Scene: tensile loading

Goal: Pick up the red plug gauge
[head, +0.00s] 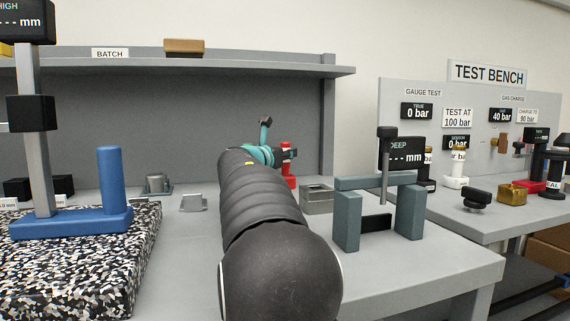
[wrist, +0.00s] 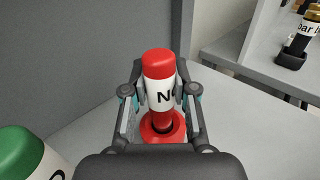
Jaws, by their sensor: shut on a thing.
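The red plug gauge (wrist: 159,65) stands upright in the wrist view, with a red top and a white band that shows the letter N. Its lower end meets a round red base (wrist: 163,128); I cannot tell whether that is a separate stand. My gripper (wrist: 161,94) is shut around the white band, one finger on each side. In the head view the red gauge (head: 289,168) shows just past my arm, on the grey bench, with my gripper (head: 288,154) at its upper part. My arm hides some of the area to its left.
A green-topped gauge (wrist: 22,152) stands close at the lower left of the wrist view. In the head view, a grey open box (head: 317,199) and a grey-blue depth gauge frame (head: 347,220) stand right of the arm. A blue height gauge (head: 110,195) stands left. A shelf (head: 240,68) runs behind.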

